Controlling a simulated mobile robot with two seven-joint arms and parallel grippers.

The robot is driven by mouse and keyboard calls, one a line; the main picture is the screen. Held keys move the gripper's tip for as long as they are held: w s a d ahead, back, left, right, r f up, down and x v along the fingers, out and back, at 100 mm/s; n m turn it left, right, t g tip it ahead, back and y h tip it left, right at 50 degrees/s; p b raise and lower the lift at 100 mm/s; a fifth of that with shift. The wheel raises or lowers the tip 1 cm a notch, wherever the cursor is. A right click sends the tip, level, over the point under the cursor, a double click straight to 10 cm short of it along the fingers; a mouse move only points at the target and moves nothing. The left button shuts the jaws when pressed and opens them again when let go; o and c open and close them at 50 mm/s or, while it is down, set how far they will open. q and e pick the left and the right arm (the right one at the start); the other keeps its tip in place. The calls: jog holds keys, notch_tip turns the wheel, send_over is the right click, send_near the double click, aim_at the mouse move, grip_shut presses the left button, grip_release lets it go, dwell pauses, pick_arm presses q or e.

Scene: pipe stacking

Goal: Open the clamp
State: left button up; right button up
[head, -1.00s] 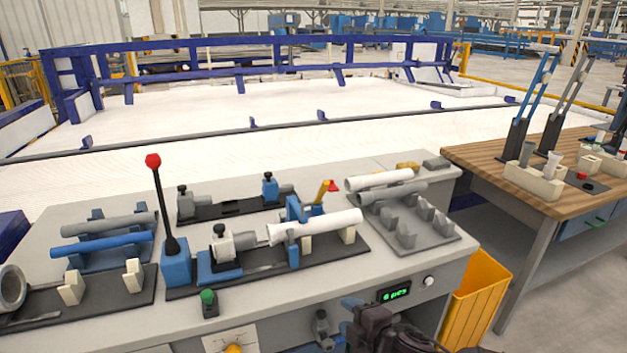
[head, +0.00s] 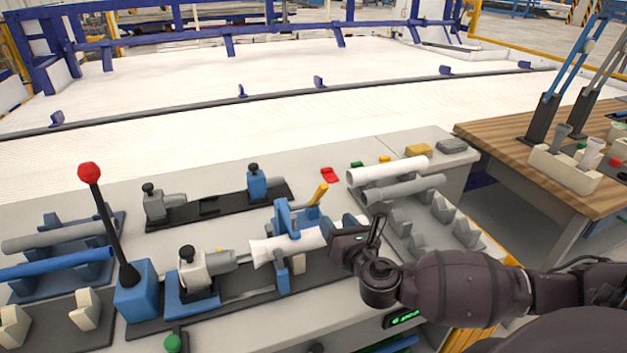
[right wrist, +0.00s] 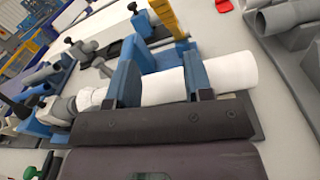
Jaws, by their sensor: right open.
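The blue clamp (head: 284,222) stands on the black fixture and has an upright, tilted yellow handle (head: 318,194). The handle also shows at the top of the right wrist view (right wrist: 167,18). A white pipe (head: 272,249) lies through the clamp; it crosses the middle of the right wrist view (right wrist: 232,75). My right gripper (head: 345,230) is open just right of the clamp, above the pipe's right part, which it partly hides. In the right wrist view its two fingers (right wrist: 160,78) are apart, with the yellow handle beyond them. My left gripper is not in view.
A blue lever base with a red-knobbed black lever (head: 105,215) stands left of the clamp. A rack with white and grey pipes (head: 405,187) is close on the right. A black fixture (head: 213,206) lies behind. A wooden table (head: 510,150) stands at right.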

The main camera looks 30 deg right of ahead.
aim_at(322, 193)
jog(key=shift+n+h, duration=0.5)
jog(key=shift+n, duration=0.4)
jog(key=x, duration=0.7)
jog(key=b+x, duration=0.1)
jog(key=x, duration=0.2)
jog(key=shift+w+d+r, duration=0.2)
jog(key=shift+d+r, duration=0.05)
jog(key=shift+r, duration=0.15)
grip_shut()
